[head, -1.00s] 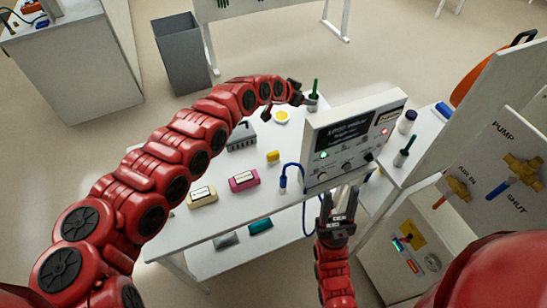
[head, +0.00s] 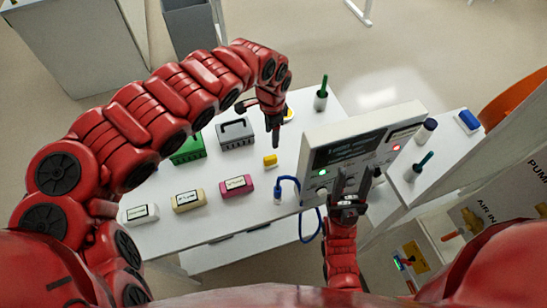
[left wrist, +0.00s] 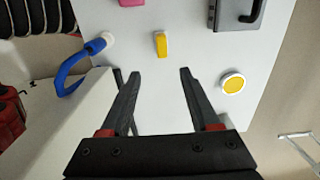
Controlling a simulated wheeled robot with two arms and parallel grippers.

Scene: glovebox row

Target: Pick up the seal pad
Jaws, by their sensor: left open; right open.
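A small yellow block (head: 270,161) lies on the white table. A round yellow disc with a pale rim (head: 290,112) lies farther back, partly hidden by my left gripper. I cannot tell which of these is the seal pad. The left wrist view shows the block (left wrist: 161,44) beyond the fingertips, roughly in line with the gap, and the disc (left wrist: 232,83) to the right. My left gripper (head: 276,140) points down above the table, open and empty (left wrist: 160,73). My right gripper (head: 350,180) is open and empty in front of the instrument box.
A grey instrument box (head: 362,145) stands right of the block. A blue cable (head: 287,180) loops beside it. Pink (head: 236,186), tan (head: 187,201) and white (head: 141,213) labelled blocks line the front. A grey handled case (head: 235,133) and a cup with a green stick (head: 321,99) stand behind.

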